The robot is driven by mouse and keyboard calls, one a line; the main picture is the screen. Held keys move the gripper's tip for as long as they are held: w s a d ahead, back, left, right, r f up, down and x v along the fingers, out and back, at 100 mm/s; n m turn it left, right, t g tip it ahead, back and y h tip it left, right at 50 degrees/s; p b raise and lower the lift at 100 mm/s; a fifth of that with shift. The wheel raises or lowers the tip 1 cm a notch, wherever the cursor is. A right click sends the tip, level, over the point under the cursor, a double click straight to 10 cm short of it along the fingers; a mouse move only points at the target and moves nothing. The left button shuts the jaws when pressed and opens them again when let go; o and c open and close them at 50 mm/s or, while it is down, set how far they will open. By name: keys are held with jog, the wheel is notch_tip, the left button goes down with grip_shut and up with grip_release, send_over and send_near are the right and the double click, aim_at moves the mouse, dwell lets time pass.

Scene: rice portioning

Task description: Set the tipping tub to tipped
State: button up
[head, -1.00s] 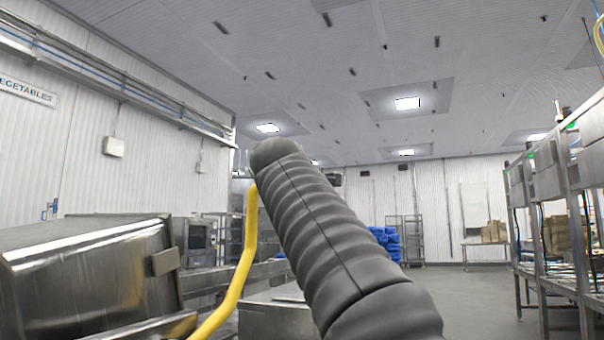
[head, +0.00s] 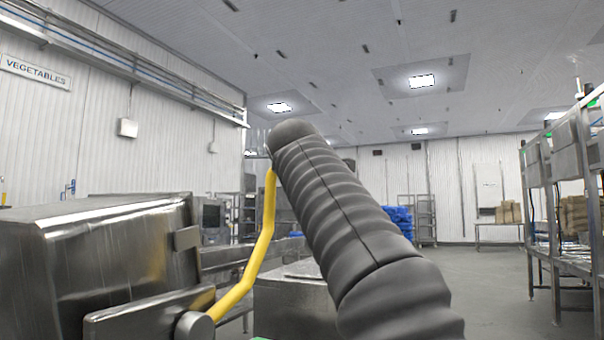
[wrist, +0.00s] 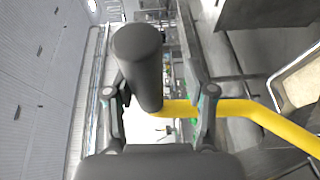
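The steel tipping tub (head: 110,245) stands at the left in the head view, partly cut off by the frame edge. I cannot tell how far it is tipped. A yellow lever (head: 262,245) rises beside it from a round steel pivot (head: 195,327). In the wrist view, the yellow lever (wrist: 240,106) runs in from the right to a dark cylindrical handle (wrist: 138,60). My gripper (wrist: 155,85) has its fingers apart on either side of the handle, with a gap showing at the right finger.
Steel equipment (head: 295,295) stands behind and right of the lever. A steel rack (head: 560,200) lines the right side. Blue items (head: 400,220) and a table with brown bags (head: 508,212) are at the back. The grey floor (head: 490,290) between is clear.

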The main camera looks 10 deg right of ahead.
jog(key=shift+d+r, duration=0.2)
jog(key=shift+s, duration=0.15)
jog(key=shift+s+a+r, duration=0.1)
jog(key=shift+s+r, duration=0.05)
jog(key=shift+s, duration=0.45)
jog(key=s+a, duration=0.2)
jog(key=s, duration=0.8)
jog(key=shift+s, duration=0.2)
jog(key=shift+r, duration=0.1)
